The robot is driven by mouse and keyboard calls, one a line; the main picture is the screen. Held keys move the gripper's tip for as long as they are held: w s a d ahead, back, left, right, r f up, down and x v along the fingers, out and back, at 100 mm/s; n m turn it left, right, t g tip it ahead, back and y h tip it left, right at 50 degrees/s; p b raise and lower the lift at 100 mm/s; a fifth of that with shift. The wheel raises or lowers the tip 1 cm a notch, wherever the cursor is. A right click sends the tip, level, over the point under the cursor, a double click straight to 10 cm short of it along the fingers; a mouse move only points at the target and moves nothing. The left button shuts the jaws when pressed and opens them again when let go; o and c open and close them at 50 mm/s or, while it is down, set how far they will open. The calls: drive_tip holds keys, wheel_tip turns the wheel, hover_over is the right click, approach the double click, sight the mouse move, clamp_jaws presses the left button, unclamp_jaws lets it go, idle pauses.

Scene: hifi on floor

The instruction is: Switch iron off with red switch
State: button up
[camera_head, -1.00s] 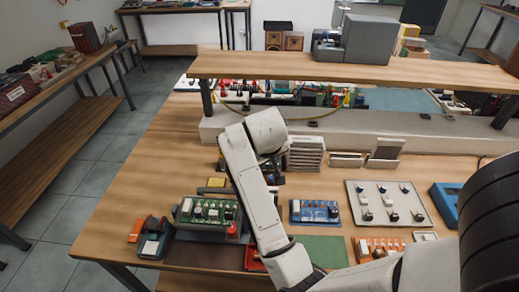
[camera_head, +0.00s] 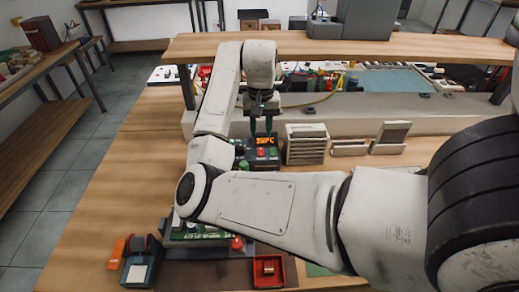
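A dark soldering station (camera_head: 258,160) stands on the bench below the shelf, with a lit orange display (camera_head: 266,141) showing "°C". A red switch (camera_head: 262,152) is on its front, below the display. My gripper (camera_head: 261,132) points down just above and in front of the station, and its fingertips overlap the display's top edge. Its two dark fingers stand apart with nothing between them. I cannot tell whether it touches the station. My arm hides the lower left of the station. No hand-held iron can be made out clearly.
A stack of grey trays (camera_head: 305,145) stands right of the station. The raised shelf (camera_head: 360,46) crosses behind. A red tray (camera_head: 268,271) and a teal device (camera_head: 141,264) lie in front. My arm covers much of the bench's middle.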

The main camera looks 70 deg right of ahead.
sight(261, 155)
wheel_tip(261, 155, down, 8)
drive_tip(key=shift+f+b, duration=0.15)
drive_tip(key=shift+b, duration=0.25)
drive_tip(key=shift+c, duration=0.3)
